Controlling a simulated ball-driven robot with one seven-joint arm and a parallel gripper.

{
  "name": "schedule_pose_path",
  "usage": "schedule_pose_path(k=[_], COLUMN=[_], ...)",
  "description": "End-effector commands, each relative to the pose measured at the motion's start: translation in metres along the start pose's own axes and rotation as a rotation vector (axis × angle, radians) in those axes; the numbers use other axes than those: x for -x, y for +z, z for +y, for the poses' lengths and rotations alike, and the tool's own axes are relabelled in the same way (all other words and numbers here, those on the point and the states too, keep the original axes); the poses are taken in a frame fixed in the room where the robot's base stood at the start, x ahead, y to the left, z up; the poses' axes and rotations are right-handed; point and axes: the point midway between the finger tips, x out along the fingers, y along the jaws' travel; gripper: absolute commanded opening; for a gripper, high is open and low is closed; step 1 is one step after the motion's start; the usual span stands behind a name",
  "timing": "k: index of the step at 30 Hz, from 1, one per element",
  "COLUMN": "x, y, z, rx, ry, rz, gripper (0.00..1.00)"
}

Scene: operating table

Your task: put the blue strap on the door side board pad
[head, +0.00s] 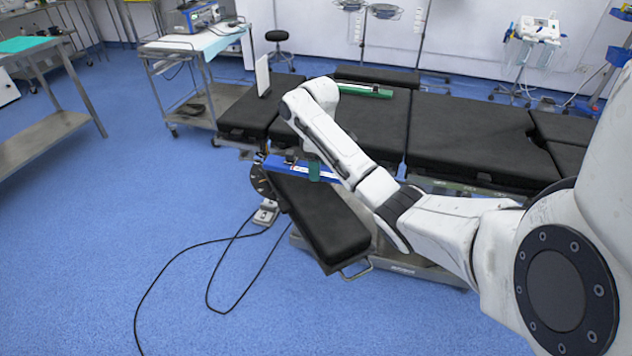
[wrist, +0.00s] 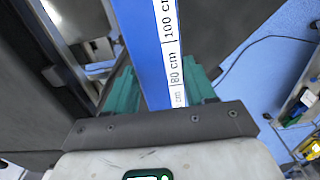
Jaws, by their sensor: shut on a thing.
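The blue strap (head: 276,163) has a white measuring scale with "80 cm" and "100 cm" marks in the wrist view (wrist: 138,45). My gripper (head: 314,170) has teal fingers and is shut on the strap; in the wrist view (wrist: 161,90) a finger shows at each side of it. The strap lies across or just above the inner end of the near black board pad (head: 325,220), which sticks out from the table toward me. I cannot tell whether it touches the pad. Another black board pad (head: 377,76) is on the far side. No door shows, so the door side is unclear.
The black operating table (head: 465,135) runs behind my arm. A green strap (head: 365,90) lies near its far edge. A trolley with a device (head: 195,45) stands at the back left. Black cables (head: 185,250) lie on the open blue floor at left.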

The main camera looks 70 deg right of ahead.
Motion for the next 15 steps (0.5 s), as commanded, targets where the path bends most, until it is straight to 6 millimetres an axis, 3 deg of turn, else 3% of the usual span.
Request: schedule_pose_path(k=[15], x=[-0.039], y=[-0.007], z=[0.006], rx=[-0.001], ry=[0.003], rz=[0.001], gripper=[0.2])
